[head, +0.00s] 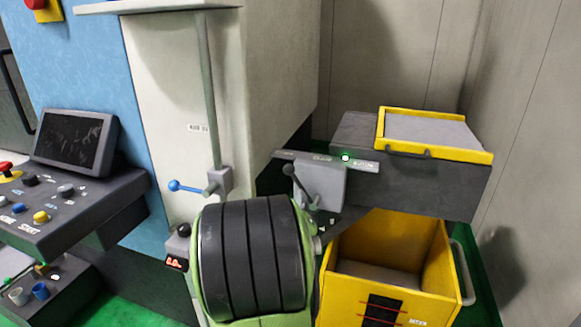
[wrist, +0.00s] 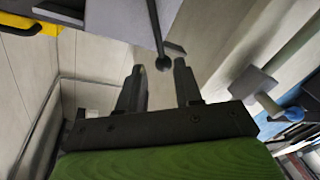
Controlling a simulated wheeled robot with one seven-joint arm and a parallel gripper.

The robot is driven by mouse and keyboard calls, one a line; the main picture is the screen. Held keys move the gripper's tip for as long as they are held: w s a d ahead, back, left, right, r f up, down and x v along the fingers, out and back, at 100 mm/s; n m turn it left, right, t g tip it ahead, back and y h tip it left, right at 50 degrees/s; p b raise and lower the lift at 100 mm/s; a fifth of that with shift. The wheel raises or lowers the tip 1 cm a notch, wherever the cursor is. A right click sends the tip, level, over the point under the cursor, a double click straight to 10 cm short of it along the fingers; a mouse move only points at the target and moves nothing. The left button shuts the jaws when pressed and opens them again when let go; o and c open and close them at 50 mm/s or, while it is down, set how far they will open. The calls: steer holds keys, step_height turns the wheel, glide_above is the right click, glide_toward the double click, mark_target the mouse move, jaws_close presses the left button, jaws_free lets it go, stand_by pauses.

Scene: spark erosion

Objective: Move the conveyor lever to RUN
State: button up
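The conveyor lever (head: 301,188) is a dark rod with a black ball knob, on a grey box at the front of the conveyor (head: 410,175). It leans to the left in the head view. A label strip above it carries small lettering I cannot read and a lit green lamp (head: 345,157). In the wrist view the lever's ball knob (wrist: 163,63) shows in the gap between the fingertips of my gripper (wrist: 158,68). My gripper is open and empty; whether the knob is between the fingers or just beyond them is unclear. My arm hides the gripper in the head view.
A second lever with a blue knob (head: 174,185) is at the left on the machine column. A yellow bin (head: 440,265) stands under the conveyor. A yellow-framed tray (head: 435,153) sits on top. A control panel (head: 75,205) is at far left.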

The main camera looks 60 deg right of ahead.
mark_target(297, 182)
steer(key=p+x, duration=0.4)
steer(key=x, duration=0.6)
steer(key=shift+d+p, duration=0.15)
steer(key=shift+p, duration=0.15)
jaws_close()
